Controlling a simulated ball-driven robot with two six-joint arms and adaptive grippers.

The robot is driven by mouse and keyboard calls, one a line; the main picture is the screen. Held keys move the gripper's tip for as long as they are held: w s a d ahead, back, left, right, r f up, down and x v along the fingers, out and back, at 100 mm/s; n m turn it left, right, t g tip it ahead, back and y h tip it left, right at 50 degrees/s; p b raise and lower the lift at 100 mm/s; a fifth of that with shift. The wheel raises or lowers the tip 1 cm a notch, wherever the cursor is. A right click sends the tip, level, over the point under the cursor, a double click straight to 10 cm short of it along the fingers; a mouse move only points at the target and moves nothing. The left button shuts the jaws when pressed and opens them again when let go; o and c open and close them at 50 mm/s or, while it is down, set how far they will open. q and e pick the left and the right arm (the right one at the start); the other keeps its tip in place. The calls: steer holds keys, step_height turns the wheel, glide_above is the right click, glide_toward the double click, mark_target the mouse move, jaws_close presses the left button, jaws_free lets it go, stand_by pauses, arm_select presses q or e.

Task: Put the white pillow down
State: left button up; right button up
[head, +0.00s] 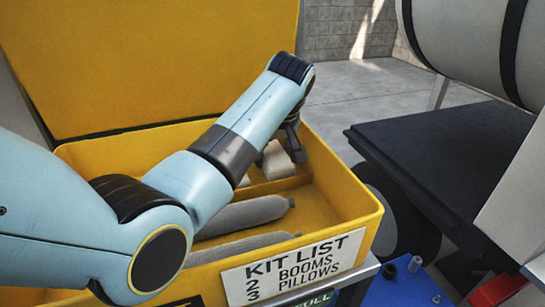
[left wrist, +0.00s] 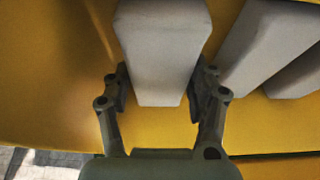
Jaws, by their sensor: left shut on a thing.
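The white pillow (left wrist: 160,45) shows as a pale wedge-shaped block in the left wrist view, with one finger of my left gripper (left wrist: 161,84) on each side. The gripper is shut on it. In the head view the pillow (head: 276,160) is partly hidden behind my left gripper (head: 288,150), inside the yellow kit box (head: 345,183) near its back right corner. I cannot tell whether the pillow touches the box floor. Two more pale pillows (left wrist: 262,45) lie to the right in the wrist view. My right gripper is not in view.
The box's yellow lid (head: 130,60) stands open at the back. A kit list label (head: 295,268) is on the front wall. A black platform (head: 440,150) stands to the right.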

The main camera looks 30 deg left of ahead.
arm_select(q)
steer(key=shift+f, duration=0.65)
steer(key=shift+f, duration=0.15)
steer(key=o, duration=1.1)
steer(key=shift+o, duration=0.2)
steer(key=p+v, duration=0.2)
steer(key=v, duration=1)
